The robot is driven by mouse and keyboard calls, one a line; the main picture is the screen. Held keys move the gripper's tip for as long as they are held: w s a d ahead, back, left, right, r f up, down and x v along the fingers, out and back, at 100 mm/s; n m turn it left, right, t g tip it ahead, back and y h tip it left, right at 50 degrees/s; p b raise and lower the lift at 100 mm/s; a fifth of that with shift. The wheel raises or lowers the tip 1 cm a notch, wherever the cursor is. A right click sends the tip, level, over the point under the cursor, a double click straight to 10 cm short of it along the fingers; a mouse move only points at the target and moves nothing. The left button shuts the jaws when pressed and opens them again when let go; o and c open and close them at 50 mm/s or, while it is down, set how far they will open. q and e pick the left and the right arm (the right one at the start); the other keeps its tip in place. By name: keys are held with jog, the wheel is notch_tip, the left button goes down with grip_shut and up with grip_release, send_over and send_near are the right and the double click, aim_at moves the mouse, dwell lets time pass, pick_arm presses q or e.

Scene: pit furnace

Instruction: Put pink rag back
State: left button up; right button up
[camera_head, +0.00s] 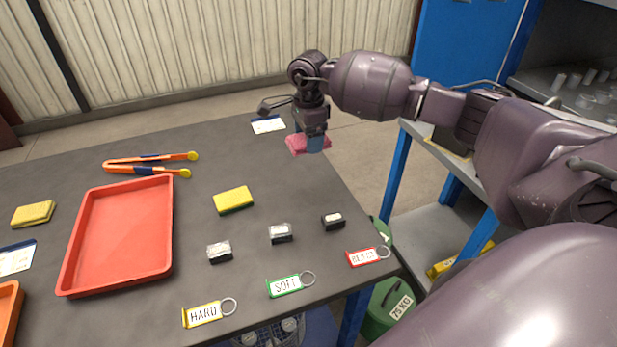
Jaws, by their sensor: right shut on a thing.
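The pink rag (296,144) is at the far right part of the dark table (200,280), near its right edge. My right gripper (314,143) points down and is shut on the rag, whose pink ends stick out on both sides of the fingers. The gripper hides the rag's middle. I cannot tell whether the rag touches the table or hangs just above it. My left gripper is not in view.
A red tray (68,262), orange tongs (150,165), yellow sponges (233,199), several small dark blocks (281,234) and key tags (285,286) lie on the table. A white card (267,125) lies behind the gripper. A blue-legged bench (395,180) stands right.

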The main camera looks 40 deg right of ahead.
send_over(308, 184)
notch_tip(308, 184, down, 8)
jog(key=shift+s+f, duration=0.1)
jog(key=shift+f, duration=0.35)
notch_tip(308, 184, down, 4)
jog(key=shift+r+b, duration=0.1)
jog(key=shift+b, duration=0.2)
jog(key=shift+f, duration=0.2)
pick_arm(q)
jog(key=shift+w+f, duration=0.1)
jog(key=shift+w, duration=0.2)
